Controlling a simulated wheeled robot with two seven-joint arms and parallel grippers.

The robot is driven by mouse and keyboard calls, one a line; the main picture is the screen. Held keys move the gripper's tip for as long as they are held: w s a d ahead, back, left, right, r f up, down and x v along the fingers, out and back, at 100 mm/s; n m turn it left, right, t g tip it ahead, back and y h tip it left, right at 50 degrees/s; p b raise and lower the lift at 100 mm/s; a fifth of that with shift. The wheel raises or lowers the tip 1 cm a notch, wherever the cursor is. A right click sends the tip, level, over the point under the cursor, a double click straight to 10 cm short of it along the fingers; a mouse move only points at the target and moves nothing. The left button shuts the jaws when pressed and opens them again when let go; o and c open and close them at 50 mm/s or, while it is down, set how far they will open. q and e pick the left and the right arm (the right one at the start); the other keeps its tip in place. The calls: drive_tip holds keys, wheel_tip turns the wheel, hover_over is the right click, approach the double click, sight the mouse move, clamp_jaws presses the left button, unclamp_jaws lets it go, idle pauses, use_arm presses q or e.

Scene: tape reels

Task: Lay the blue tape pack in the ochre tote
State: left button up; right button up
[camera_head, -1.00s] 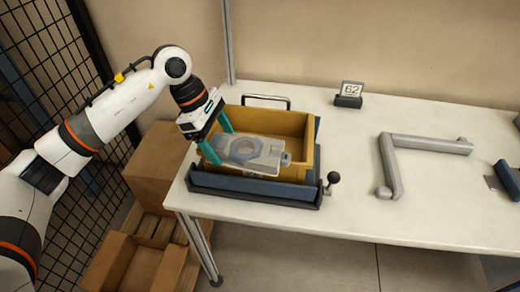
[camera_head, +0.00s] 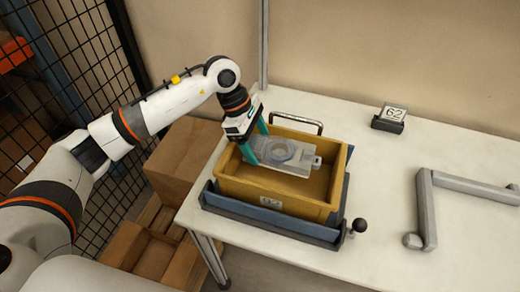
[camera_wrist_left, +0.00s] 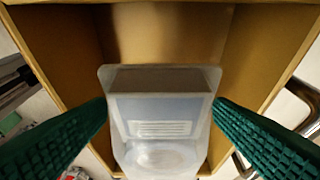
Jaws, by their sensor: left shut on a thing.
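The tape pack (camera_head: 292,165) is a flat, pale grey-blue, see-through case with a round reel shape and a small tab at its right end. My left gripper (camera_head: 258,147) is shut on it, with green fingers on two sides. The pack lies level within the mouth of the ochre tote (camera_head: 270,198); I cannot tell if it touches the floor. In the left wrist view the pack (camera_wrist_left: 158,128) sits between the fingers, with the tote's walls (camera_wrist_left: 60,40) around it. My right gripper is not in view.
The tote stands in a dark blue tray (camera_head: 270,224) with a black-knobbed lever (camera_head: 358,226). A metal handle (camera_head: 297,122) rises behind it. A "62" sign (camera_head: 391,117) and a grey bent bar (camera_head: 427,205) are on the white table (camera_head: 375,180). Cardboard boxes (camera_head: 182,158) stand left.

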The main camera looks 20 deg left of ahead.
use_arm(q)
drive_tip(key=shift+f, duration=0.35)
drive_tip(key=f+p, duration=0.1)
drive_tip(key=f, duration=0.2)
drive_tip(key=shift+w+f, duration=0.15)
drive_tip(key=shift+w, duration=0.05)
drive_tip(key=shift+f+b, duration=0.7)
drive_tip(key=shift+b, duration=0.05)
drive_tip(key=o, duration=1.1)
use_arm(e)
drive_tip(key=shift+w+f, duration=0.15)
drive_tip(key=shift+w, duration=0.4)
use_arm(q)
drive_tip(key=shift+r, duration=0.15)
